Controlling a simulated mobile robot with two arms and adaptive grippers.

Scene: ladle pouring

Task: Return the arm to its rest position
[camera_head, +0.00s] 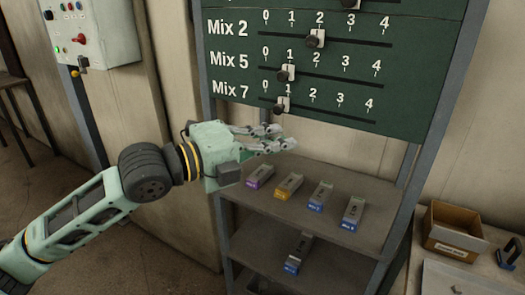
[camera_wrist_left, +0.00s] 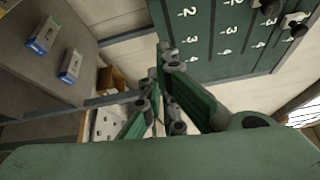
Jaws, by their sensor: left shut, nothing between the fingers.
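My left arm (camera_head: 82,215) comes in from the lower left of the head view. Its gripper (camera_head: 280,138) is shut and empty. It hangs in the air in front of the rack, just below the Mix 7 slider in the picture and above the upper shelf. In the left wrist view the gripper (camera_wrist_left: 165,85) also shows shut, pointing past the green board. My right gripper is not in view.
A green board (camera_head: 405,107) with Mix 2, Mix 5 and Mix 7 sliders tops the rack. Several labelled mix packs stand on the upper shelf (camera_head: 330,230), one below. A cardboard box (camera_head: 432,232) is at right, a control box (camera_head: 110,35) upper left.

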